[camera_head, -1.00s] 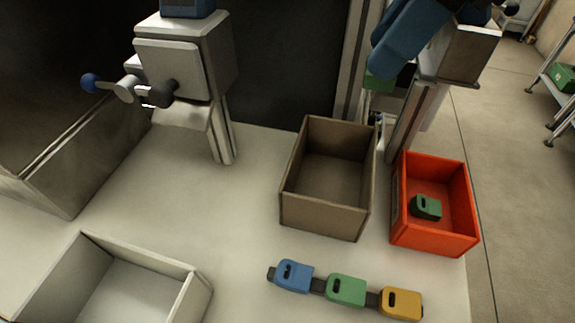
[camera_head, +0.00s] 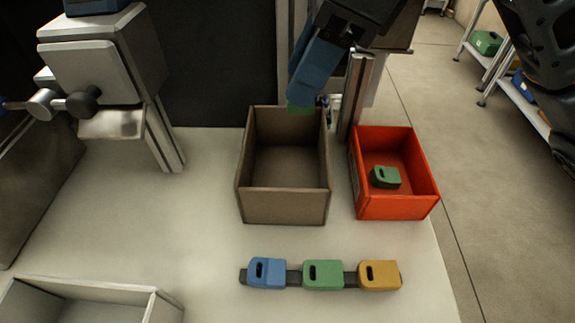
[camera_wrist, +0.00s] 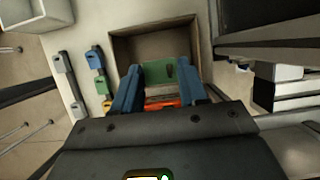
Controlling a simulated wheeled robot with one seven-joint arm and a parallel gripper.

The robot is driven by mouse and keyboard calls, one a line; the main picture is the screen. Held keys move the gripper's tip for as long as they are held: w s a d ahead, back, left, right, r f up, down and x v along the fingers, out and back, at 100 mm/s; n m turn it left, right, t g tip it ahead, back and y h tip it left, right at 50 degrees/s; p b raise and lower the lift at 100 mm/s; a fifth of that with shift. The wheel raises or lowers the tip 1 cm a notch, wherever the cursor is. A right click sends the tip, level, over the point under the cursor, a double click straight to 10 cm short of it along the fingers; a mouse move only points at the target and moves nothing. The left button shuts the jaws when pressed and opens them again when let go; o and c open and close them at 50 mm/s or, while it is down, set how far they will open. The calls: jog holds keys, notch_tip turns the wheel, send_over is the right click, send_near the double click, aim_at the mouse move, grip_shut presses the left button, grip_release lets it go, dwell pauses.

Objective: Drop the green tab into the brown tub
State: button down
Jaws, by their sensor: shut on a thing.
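My gripper (camera_head: 301,100) has blue fingers and is shut on a green tab (camera_head: 299,107), held at the far rim of the brown tub (camera_head: 284,208) in the head view. In the wrist view, the held green tab (camera_wrist: 160,72) sits between the fingers, in front of the brown tub's opening (camera_wrist: 119,48). The tub looks empty in the head view; part of its far rim is hidden by the tab and fingers. The exact height of the tab above the tub is hard to tell.
An orange-red bin (camera_head: 396,208) holding another green tab (camera_head: 385,177) stands right of the tub. In front lies a strip with blue (camera_head: 266,272), green (camera_head: 323,274) and yellow (camera_head: 380,274) tabs. A white tray (camera_head: 85,292) is front left. A grey machine (camera_head: 100,60) stands back left.

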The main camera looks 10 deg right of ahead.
jog(key=c, duration=0.5)
grip_release()
jog(key=shift+v, duration=3.95)
jog(key=shift+s, duration=0.1)
